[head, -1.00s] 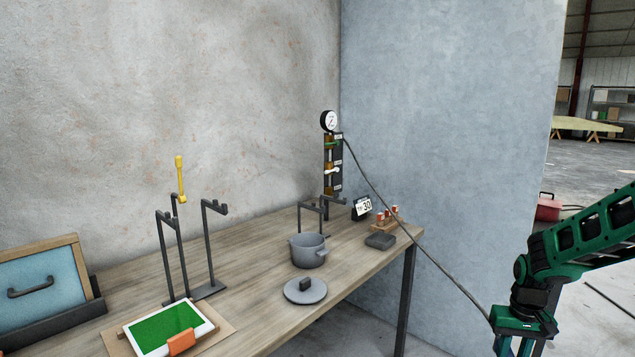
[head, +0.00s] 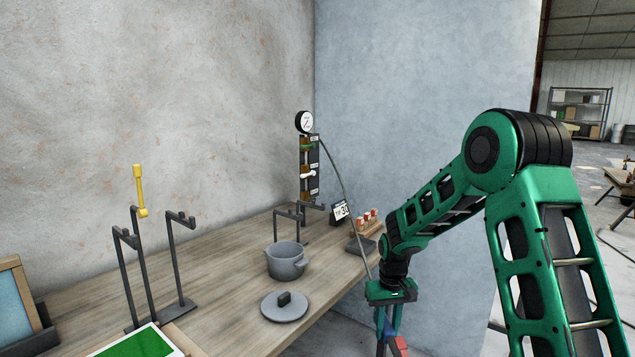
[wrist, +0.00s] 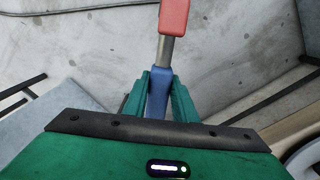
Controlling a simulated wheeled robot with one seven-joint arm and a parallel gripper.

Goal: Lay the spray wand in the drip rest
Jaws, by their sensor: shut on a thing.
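My gripper (wrist: 160,80) is shut on the spray wand (wrist: 158,95), with a green finger on each side of its blue handle. A grey shaft and a red end extend beyond the handle. In the head view my gripper (head: 388,318) points down beside the table's right edge, and the wand (head: 399,345) hangs partly cut off. I cannot tell which.
A grey pot (head: 285,262) and its lid (head: 284,307) stand on the wooden table (head: 225,285). A gauge panel (head: 308,165) stands at the wall corner; a dark hose (head: 340,175) runs from it toward my gripper.

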